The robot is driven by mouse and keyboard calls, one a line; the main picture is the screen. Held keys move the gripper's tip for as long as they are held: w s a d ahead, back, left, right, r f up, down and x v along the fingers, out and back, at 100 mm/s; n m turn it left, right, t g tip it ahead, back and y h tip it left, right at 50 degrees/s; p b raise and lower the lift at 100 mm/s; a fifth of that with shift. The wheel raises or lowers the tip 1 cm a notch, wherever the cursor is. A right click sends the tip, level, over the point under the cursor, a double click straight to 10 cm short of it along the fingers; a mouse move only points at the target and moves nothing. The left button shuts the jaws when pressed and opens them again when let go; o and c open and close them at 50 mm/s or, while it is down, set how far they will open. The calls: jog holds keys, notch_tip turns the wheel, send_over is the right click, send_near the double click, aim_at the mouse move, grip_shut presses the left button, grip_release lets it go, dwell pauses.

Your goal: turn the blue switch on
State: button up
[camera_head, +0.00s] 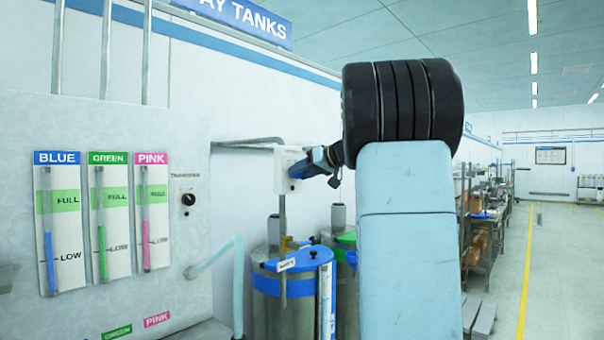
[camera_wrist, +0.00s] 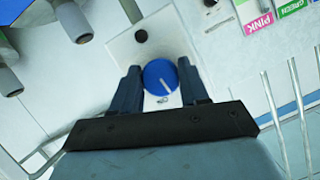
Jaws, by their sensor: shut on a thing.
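The blue switch is a round blue knob (camera_wrist: 160,77) with a white pointer line, on a white plate (camera_wrist: 150,45) in the wrist view. My gripper (camera_wrist: 162,80) has its two dark fingers on either side of the knob, shut on it. In the head view my gripper (camera_head: 305,168) reaches the white switch box (camera_head: 287,165) on the wall, above the blue-banded drum (camera_head: 285,290).
Level gauges for blue (camera_head: 58,225), green (camera_head: 110,220) and pink (camera_head: 152,215) hang on the left wall. A black knob (camera_head: 188,199) sits beside them. A grey pipe (camera_head: 245,142) runs into the switch box. Shelves (camera_head: 480,215) and an open aisle lie at the right.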

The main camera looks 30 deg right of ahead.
jog(key=shift+d+m+y, duration=0.2)
jog(key=shift+m+y, duration=1.5)
jog(key=shift+m, duration=0.9)
jog(key=o, duration=1.1)
jog(key=shift+f, duration=0.1)
jog(key=shift+c, duration=0.2)
jog(key=v, duration=1.3)
jog(key=shift+s+d, duration=0.2)
jog(key=shift+d, duration=0.05)
